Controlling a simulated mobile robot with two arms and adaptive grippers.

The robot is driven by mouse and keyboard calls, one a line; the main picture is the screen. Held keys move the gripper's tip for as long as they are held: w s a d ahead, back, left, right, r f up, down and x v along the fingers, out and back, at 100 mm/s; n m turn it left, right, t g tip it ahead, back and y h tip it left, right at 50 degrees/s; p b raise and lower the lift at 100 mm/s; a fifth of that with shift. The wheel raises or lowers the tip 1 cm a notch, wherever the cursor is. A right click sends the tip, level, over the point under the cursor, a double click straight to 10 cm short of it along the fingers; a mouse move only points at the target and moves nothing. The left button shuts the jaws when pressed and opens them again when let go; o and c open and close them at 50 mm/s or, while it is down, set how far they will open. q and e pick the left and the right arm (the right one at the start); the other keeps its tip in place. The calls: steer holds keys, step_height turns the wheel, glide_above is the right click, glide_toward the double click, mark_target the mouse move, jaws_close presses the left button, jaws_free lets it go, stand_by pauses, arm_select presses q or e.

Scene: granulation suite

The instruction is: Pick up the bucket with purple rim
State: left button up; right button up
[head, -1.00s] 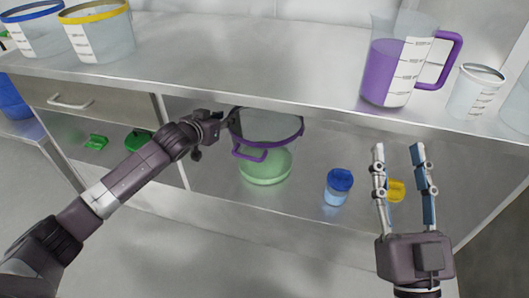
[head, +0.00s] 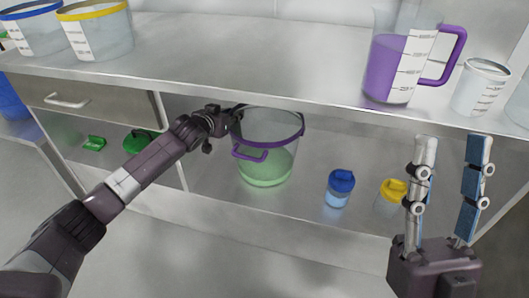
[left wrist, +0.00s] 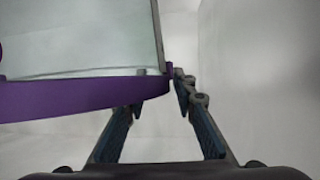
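The bucket with purple rim (head: 268,160) stands upright on the lower shelf, under the worktop. It is clear, with green in its lower part and a purple handle at the front. My left gripper (head: 237,111) is at the left side of its rim. In the left wrist view, the purple rim (left wrist: 70,98) runs in from the left and ends between my left gripper's fingers (left wrist: 158,95). The fingers are apart, and the rim partly hides the left fingertip. My right gripper (head: 452,138) is open and empty, in front of the shelf at the right.
A blue-lidded jar (head: 340,188) and a yellow-lidded jar (head: 394,190) stand right of the bucket. The worktop (head: 240,60) overhangs it, bearing a purple-handled jug (head: 395,70). A cabinet with a drawer (head: 90,100) is at left.

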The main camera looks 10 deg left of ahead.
arm_select(q)
jaws_close()
stand_by(0.4)
steer(key=shift+r, duration=0.1)
stand_by(0.3)
